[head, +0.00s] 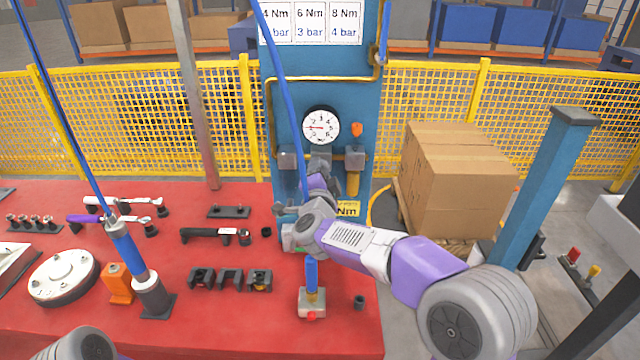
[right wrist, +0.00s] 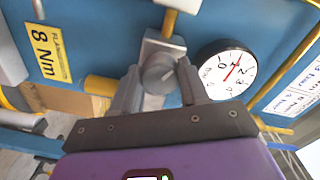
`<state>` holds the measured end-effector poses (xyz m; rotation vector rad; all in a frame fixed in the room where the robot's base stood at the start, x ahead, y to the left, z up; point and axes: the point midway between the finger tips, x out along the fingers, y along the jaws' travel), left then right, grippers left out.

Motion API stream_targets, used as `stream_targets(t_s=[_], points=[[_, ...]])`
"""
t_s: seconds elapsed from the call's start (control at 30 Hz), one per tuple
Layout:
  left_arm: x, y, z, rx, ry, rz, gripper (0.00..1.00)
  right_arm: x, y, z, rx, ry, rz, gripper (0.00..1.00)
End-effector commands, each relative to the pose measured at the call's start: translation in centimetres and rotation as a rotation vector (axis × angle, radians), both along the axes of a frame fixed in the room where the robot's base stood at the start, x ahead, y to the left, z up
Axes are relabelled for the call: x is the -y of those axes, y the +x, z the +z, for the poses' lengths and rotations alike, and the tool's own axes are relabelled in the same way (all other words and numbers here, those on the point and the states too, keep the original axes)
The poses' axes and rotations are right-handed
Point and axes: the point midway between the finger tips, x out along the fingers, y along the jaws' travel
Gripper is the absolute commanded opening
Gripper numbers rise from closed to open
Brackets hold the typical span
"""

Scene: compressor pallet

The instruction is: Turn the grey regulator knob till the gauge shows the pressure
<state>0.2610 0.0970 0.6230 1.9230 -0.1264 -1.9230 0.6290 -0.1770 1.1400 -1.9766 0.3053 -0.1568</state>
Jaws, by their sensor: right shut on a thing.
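The grey regulator knob (right wrist: 158,73) sits on a grey regulator body below a brass pipe in the right wrist view. My right gripper (right wrist: 160,76) is shut on it, one dark finger on each side. In the head view my right gripper (head: 319,168) reaches up to the regulator on the blue panel and mostly hides the knob. The round white gauge (head: 321,126) is just above it. Its red needle points left in the head view; the exact reading is too small to tell. The gauge (right wrist: 225,70) also shows beside the knob in the right wrist view. My left gripper is out of view.
A pressure chart (head: 311,22) is above the gauge, and a yellow 8 Nm label (right wrist: 47,52) is on the panel. A brass valve (head: 353,168) stands right of the knob. A blue hose (head: 281,75) hangs before the panel. The red table (head: 230,330) holds tools.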

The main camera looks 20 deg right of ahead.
Motion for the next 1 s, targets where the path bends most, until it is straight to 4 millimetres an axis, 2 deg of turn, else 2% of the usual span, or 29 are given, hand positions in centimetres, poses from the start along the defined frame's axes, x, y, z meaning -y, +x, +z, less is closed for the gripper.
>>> stream_targets(t_s=[0.03,0.6,1.0], points=[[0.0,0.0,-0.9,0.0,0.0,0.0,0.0,0.0,0.0,-0.5,0.011,0.045,0.0,0.14],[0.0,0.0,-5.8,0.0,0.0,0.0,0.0,0.0,0.0,-0.3,0.161,0.564,0.001,0.14],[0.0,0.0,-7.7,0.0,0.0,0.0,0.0,0.1,0.0,0.0,0.264,0.929,0.001,0.14]])
